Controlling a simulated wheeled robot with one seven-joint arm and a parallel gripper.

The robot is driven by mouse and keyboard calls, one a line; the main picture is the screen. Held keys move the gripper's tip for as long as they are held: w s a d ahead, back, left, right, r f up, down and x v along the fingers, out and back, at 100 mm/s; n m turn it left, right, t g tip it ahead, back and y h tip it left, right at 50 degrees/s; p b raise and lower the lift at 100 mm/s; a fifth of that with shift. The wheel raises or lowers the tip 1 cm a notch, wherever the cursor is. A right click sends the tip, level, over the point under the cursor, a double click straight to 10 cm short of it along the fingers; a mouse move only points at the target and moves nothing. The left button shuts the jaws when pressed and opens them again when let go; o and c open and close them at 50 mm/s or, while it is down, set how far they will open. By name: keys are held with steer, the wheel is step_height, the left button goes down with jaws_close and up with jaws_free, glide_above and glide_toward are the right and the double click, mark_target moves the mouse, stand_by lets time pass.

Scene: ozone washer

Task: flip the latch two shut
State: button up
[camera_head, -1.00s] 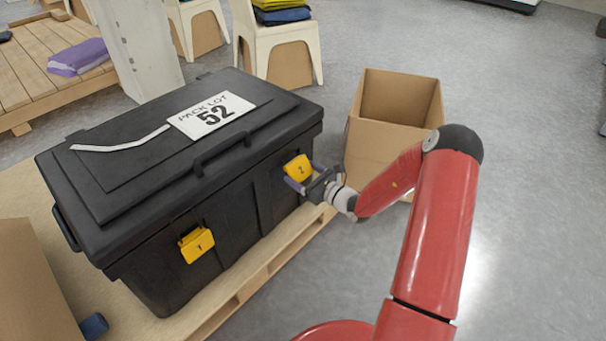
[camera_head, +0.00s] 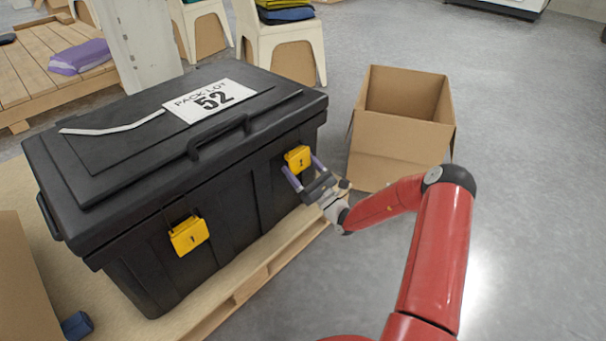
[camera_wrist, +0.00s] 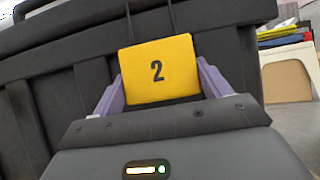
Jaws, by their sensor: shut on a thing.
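Latch two (camera_head: 298,158) is a yellow flap marked 2 on the front of the black case (camera_head: 220,190), near its right end. In the wrist view the latch (camera_wrist: 157,72) fills the space between the purple fingers. My gripper (camera_head: 303,173) is at the latch, with one finger on each side of it. The fingers are shut on the latch's side edges. The flap appears to tilt out from the case at its lower edge. Latch one (camera_head: 188,236), yellow and marked 1, sits further left on the same front and also appears to tilt out.
The case stands on a wooden pallet (camera_head: 248,288) with its lid down. An open cardboard box (camera_head: 400,150) stands on the floor to the right of the case. Another cardboard box (camera_head: 25,290) is at the lower left. Open grey floor lies at the right.

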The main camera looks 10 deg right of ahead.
steer(key=shift+w+a+f+t+y+b, duration=0.15)
steer(key=shift+f+t+y+b, duration=0.15)
steer(key=shift+t+b, duration=0.2)
steer(key=shift+r, duration=0.15)
steer(key=o, duration=1)
steer(key=shift+v, duration=3.9)
steer(key=shift+w, duration=0.1)
